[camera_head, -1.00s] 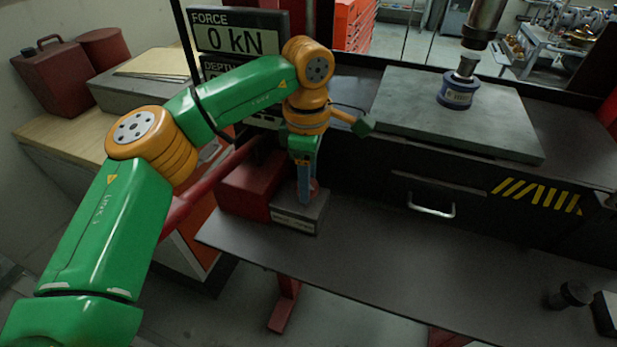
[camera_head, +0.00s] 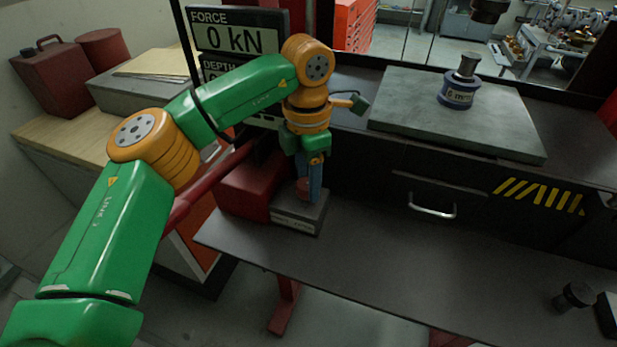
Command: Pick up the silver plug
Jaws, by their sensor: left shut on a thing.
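A silver plug-like cylinder (camera_head: 468,67) stands upright in a dark blue ring (camera_head: 459,91) with a white label, on the grey plate at the back right. My left gripper (camera_head: 308,192) points down far to the left of it, over a small labelled grey block (camera_head: 301,216). Its blue fingers are shut on a small reddish piece (camera_head: 302,188) at the block's top. The fingers hide part of that piece, and I cannot tell whether it touches the block. My right gripper is not in view.
The grey plate (camera_head: 400,113) lies on the press bench, with a dark ram end (camera_head: 490,10) above. A force display (camera_head: 238,38) stands behind my left arm. A red box (camera_head: 245,187) adjoins the block. The shelf's middle is clear; a black knob (camera_head: 575,296) sits at right.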

